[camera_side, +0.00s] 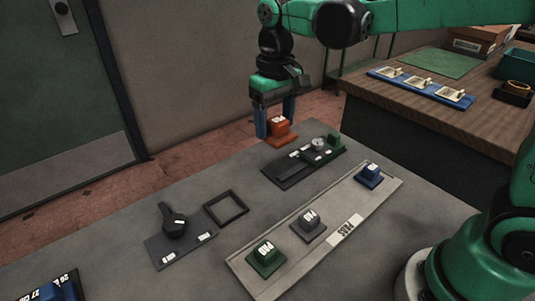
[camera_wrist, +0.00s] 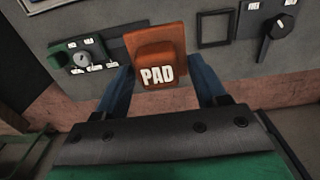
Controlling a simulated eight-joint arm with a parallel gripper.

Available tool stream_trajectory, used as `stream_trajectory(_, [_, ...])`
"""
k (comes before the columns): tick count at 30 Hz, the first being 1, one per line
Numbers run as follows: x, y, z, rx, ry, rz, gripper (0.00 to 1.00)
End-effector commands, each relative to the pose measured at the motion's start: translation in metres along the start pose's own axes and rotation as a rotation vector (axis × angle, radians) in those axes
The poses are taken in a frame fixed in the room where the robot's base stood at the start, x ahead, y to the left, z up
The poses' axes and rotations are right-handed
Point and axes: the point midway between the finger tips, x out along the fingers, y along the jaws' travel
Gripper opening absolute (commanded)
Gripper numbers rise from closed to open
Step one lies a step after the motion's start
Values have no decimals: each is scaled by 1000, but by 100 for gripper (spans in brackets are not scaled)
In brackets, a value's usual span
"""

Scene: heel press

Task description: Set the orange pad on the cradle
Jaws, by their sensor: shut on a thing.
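My gripper (camera_side: 275,126) is shut on the orange pad (camera_side: 281,138), which has a white label. It holds the pad above the grey table's far edge, in the side view left of a dark fixture (camera_side: 290,173) with a green block and a round dial. In the wrist view the orange pad (camera_wrist: 157,47) reads PAD and sits between the blue fingers (camera_wrist: 160,82). That fixture also shows at upper left in the wrist view (camera_wrist: 96,66). No part is marked as the cradle, so I cannot tell for sure which it is.
Green (camera_side: 266,259), grey (camera_side: 308,224) and blue (camera_side: 370,174) pads stand on a long tray (camera_side: 345,231). A black square frame (camera_side: 226,207) and a black knob (camera_side: 173,222) on a plate are nearer left. Bare table lies between the frame and dark fixture.

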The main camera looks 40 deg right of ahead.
Motion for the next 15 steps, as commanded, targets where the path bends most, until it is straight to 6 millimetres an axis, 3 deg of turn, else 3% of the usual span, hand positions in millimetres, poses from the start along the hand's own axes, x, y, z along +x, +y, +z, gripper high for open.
stream_trajectory(1, [13, -18, -10, -9, 0, 0, 12])
stream_trajectory(6, [52, -65, -28, -4, 1, 0, 12])
stream_trajectory(10, [73, -89, -32, -1, 1, 0, 12])
stream_trajectory(15, [86, -102, -33, 3, 1, -1, 12])
